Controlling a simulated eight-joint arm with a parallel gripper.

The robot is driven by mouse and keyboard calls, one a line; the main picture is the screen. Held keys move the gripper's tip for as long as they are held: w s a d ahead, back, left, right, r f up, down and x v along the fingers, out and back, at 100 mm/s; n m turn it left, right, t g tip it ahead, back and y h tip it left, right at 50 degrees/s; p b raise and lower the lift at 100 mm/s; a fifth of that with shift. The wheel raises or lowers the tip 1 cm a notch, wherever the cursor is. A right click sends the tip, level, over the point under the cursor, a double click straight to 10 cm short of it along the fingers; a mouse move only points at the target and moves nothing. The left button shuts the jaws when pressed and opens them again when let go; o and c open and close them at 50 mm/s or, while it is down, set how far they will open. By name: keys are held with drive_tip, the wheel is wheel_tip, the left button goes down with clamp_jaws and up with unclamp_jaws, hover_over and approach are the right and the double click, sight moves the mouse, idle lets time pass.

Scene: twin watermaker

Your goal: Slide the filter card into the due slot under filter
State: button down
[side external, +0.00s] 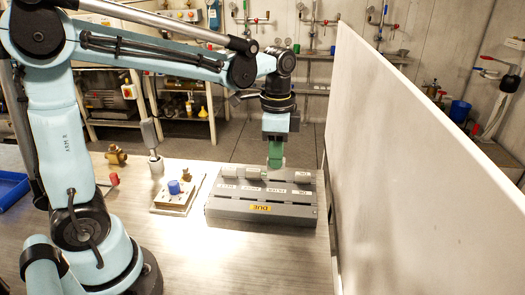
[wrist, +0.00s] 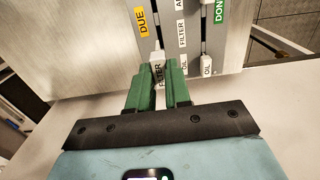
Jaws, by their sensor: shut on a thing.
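My gripper (side external: 276,160) has green fingers and points down over the grey card rack (side external: 230,208). In the wrist view its fingers (wrist: 159,82) are shut on the white filter card (wrist: 158,68), which is marked FILTER. The rack has a yellow DUE label (side external: 262,208) on its front and rows of white name labels on top. In the wrist view the card is on the DUE label (wrist: 143,20) side of the printed FILTER label (wrist: 183,38). The card's lower end is hidden, so I cannot tell whether it is in a slot.
Other cards, such as the one at the rack's back left (side external: 230,171), stand in the rack. A panel with a blue knob (side external: 174,187) is left of the rack. A tall white board (side external: 420,130) rises close on the right.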

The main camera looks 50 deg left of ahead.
sight(276, 174)
drive_tip(key=shift+f, duration=0.1)
drive_tip(key=shift+f, duration=2.8)
drive_tip(key=shift+f, duration=1.85)
drive_tip(key=c, duration=1)
unclamp_jaws()
wheel_tip(276, 174, up, 12)
drive_tip(key=shift+r, duration=0.1)
